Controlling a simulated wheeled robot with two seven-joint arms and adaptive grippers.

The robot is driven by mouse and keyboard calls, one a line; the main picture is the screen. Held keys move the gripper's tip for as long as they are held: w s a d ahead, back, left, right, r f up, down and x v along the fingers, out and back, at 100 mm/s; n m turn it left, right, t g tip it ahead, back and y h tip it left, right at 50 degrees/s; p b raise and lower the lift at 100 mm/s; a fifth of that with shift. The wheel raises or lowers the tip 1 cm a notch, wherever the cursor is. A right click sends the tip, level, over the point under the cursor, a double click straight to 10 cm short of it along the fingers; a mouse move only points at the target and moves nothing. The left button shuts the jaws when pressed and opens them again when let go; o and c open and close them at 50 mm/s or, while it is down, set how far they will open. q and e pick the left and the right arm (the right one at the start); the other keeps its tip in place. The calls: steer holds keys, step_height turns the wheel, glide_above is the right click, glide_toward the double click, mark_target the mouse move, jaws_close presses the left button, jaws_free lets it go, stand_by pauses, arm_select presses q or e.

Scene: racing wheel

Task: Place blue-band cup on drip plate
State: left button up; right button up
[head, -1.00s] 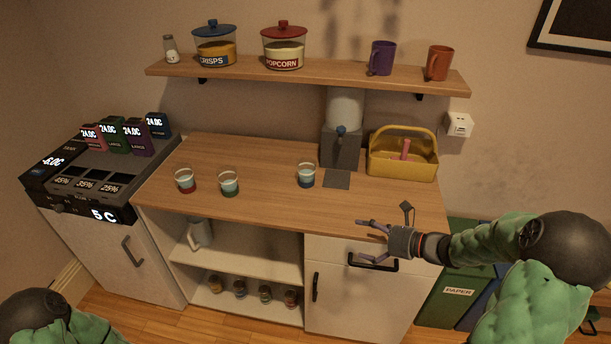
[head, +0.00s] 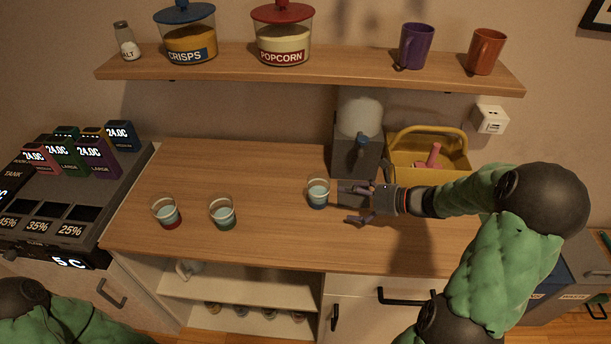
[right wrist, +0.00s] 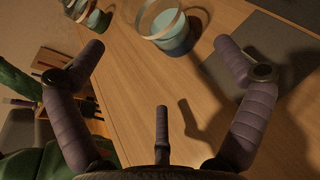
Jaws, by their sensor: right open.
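The blue-band cup (head: 318,194) stands upright on the wooden counter and holds pale blue liquid. It also shows at the top of the right wrist view (right wrist: 172,32). My right gripper (head: 348,203) is open and empty, just right of the cup in the head view, with its fingers spread toward the cup and not around it. The drip plate (right wrist: 285,40) is a flat dark square on the counter, beside the cup; in the head view my gripper largely hides it. My left gripper is out of view.
A grey dispenser (head: 358,150) stands at the counter's back, with a yellow basket (head: 428,168) to its right. A red-band cup (head: 166,212) and a green-band cup (head: 222,212) stand to the left. A shelf (head: 310,70) runs above.

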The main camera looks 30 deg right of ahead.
mark_target(316, 193)
steer(key=shift+w+a, duration=0.1)
steer(key=shift+w, duration=0.2)
steer(key=b+x, duration=0.1)
steer(key=x, duration=0.3)
steer(key=shift+a, duration=0.2)
steer(key=shift+a+r+b+x, duration=0.15)
steer(key=shift+b+x, duration=0.35)
steer(key=shift+x, duration=1)
steer(key=shift+a+r+b+x, duration=0.15)
steer(key=shift+b+x, duration=0.3)
steer(key=shift+x, duration=1.1)
steer(key=c, duration=1.2)
